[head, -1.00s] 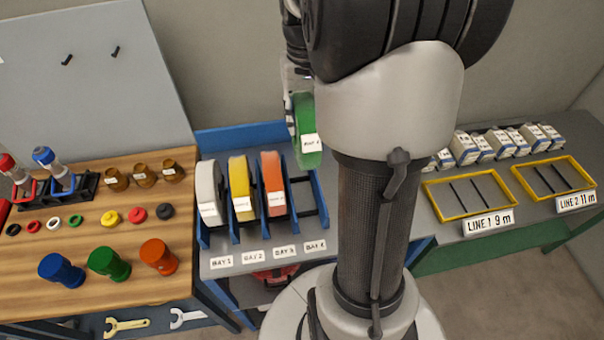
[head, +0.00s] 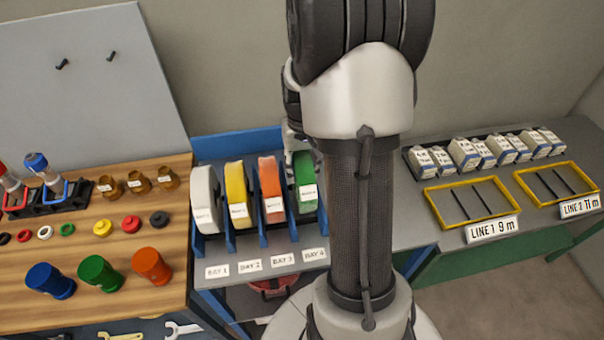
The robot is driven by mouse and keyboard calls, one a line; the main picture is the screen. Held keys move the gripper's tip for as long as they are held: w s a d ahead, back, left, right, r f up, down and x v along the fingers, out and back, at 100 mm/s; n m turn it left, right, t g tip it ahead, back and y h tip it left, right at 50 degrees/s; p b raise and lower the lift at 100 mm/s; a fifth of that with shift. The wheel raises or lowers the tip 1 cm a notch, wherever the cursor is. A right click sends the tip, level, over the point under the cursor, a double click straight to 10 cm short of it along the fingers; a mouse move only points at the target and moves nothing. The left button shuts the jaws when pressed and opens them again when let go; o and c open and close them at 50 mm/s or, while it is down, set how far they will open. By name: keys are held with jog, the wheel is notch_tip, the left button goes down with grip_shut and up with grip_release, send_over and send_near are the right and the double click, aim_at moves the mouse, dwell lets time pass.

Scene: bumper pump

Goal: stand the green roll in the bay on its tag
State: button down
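The green roll (head: 305,183) stands upright in the rightmost slot of the blue rack, in line with the BAY 4 tag (head: 315,254). The white label on its front is too small to read surely. My gripper (head: 294,158) is at the roll's upper left, touching it or very close. My arm hides part of the gripper, so I cannot tell whether its fingers still grip the roll.
White (head: 205,200), yellow (head: 239,200) and orange (head: 271,190) rolls stand in the slots to the left. Blue dividers (head: 229,235) separate them. A wooden bench (head: 150,215) adjoins on the left, and yellow frames (head: 470,203) lie on the right bench.

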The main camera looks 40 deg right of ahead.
jog(key=shift+w+f, duration=0.1)
jog(key=shift+f, duration=1.05)
jog(key=c, duration=1.1)
grip_release()
jog(key=shift+f, duration=0.15)
jog(key=shift+o, duration=0.2)
